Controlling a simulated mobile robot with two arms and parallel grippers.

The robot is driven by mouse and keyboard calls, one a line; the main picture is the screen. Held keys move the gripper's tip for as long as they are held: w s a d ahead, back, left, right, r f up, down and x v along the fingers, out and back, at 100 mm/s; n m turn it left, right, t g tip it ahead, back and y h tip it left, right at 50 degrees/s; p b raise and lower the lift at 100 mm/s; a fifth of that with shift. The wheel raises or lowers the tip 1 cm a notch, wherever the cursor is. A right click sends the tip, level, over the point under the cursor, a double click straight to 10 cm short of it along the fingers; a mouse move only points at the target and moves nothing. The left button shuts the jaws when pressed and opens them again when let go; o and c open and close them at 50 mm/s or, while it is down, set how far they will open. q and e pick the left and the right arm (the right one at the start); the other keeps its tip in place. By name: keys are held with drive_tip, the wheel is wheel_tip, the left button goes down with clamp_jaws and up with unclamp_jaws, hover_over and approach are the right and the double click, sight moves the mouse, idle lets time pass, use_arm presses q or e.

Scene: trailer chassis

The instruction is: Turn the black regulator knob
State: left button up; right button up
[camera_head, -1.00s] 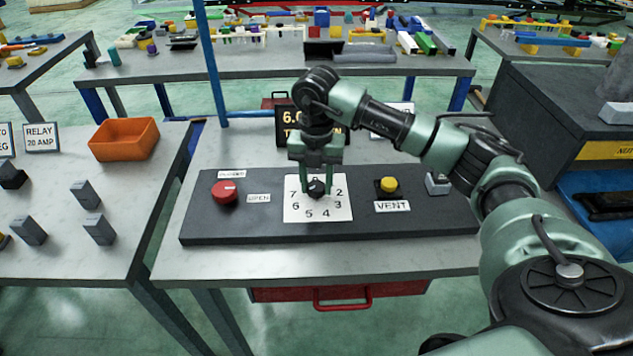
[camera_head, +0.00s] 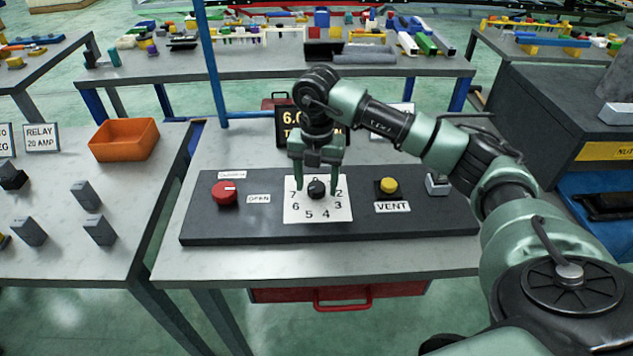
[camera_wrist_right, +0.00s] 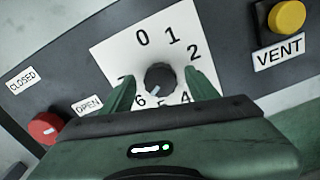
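The black regulator knob (camera_head: 317,189) sits at the middle of a white dial plate (camera_head: 340,212) numbered around it, on a dark panel. The knob also shows in the right wrist view (camera_wrist_right: 160,78), with a pale pointer mark directed down-left, toward the 6. My right gripper (camera_head: 318,190) points down over the dial, its green fingers open on either side of the knob. In the right wrist view the fingers (camera_wrist_right: 160,92) stand apart from the knob, with gaps on both sides. My left gripper is not in view.
On the same panel (camera_head: 460,215) are a red knob (camera_head: 224,192) labelled CLOSED and OPEN, a yellow VENT button (camera_head: 389,185) and a grey switch (camera_head: 437,184). A display (camera_head: 290,127), partly hidden by my right arm, stands behind. An orange bin (camera_head: 124,139) is on the left table.

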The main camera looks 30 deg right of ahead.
sight(317, 186)
wheel_tip(317, 186, up, 8)
drive_tip(key=shift+f+b, duration=0.1)
drive_tip(key=shift+b, duration=0.55)
drive_tip(key=shift+s+f, duration=0.1)
